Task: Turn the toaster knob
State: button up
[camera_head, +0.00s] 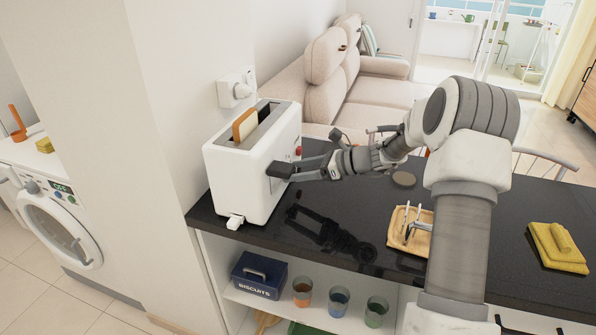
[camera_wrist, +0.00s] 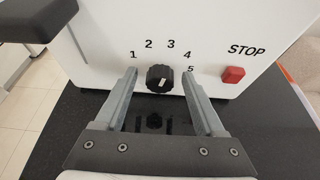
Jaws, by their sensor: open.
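A white toaster (camera_head: 250,165) stands on the black counter against the wall, with a slice of bread (camera_head: 245,124) sticking out of a slot. In the wrist view its front (camera_wrist: 205,35) fills the upper part. The black toaster knob (camera_wrist: 159,78) sits below numbers 1 to 5, with its white mark near the top. My gripper (camera_wrist: 160,76) is open, with one finger on each side of the knob and a gap visible on both sides. In the head view my gripper (camera_head: 296,174) is at the toaster's front, and the knob is hidden there.
A red STOP button (camera_wrist: 233,75) is right of the knob. A black lever (camera_head: 281,170) juts out from the toaster, also at the wrist view's upper left (camera_wrist: 35,20).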

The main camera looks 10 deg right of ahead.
grip_shut()
jog(key=shift+f+b, duration=0.1)
jog(key=shift+b, duration=0.3)
jog(key=n+b, duration=0.1)
jog(key=b, duration=0.1)
jog(key=shift+s+f+t+b, duration=0.1)
jog(key=shift+f+t+b, duration=0.1)
jog(key=shift+t+b, duration=0.15)
jog(key=n+t+b, duration=0.1)
jog(key=b, duration=0.2)
jog(key=shift+f+n+h, duration=0.1)
jog(key=shift+n+h, duration=0.3)
jog(key=n+t+b, duration=0.1)
jog(key=b, duration=0.3)
jog(key=shift+s+a, duration=0.1)
jog(key=shift+s, duration=0.05)
jog(key=shift+r+n+b, duration=0.2)
jog(key=shift+n+b, duration=0.3)
jog(key=shift+b, duration=0.4)
jog(key=shift+r+t, duration=0.1)
jog(key=shift+t, duration=0.15)
